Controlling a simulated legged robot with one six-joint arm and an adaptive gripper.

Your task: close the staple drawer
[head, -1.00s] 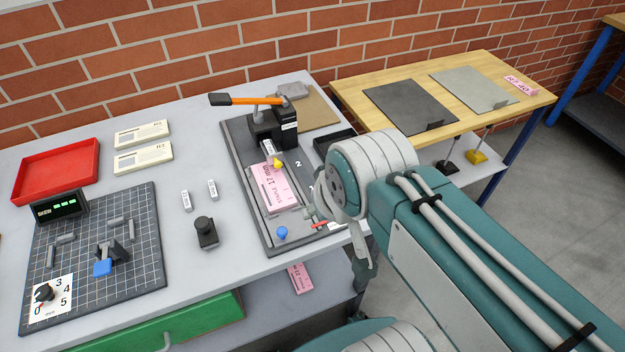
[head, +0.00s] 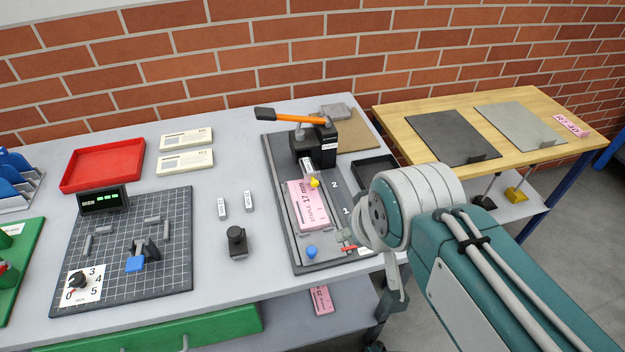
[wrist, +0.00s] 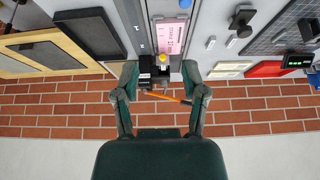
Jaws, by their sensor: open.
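The black stapler (head: 312,146) with an orange lever (head: 285,117) stands at the far end of a dark base plate (head: 283,175). A small grey piece with a white label (head: 306,167) sticks out from its front, next to a yellow knob (head: 314,183); I cannot tell surely if this is the staple drawer. A pink STAPLE 17 mm card (head: 306,205) lies in front of it. My gripper (wrist: 159,68) is open and empty in the wrist view. The stapler (wrist: 152,75) appears between its fingers there, apparently farther off.
A black tray (head: 376,170) lies right of the base plate. A black knob (head: 237,241) and two small labelled pieces stand left of it. A gridded mat (head: 178,283), red tray (head: 103,187) and green drawer front (head: 215,324) are farther left. A wooden table (head: 395,118) stands at right.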

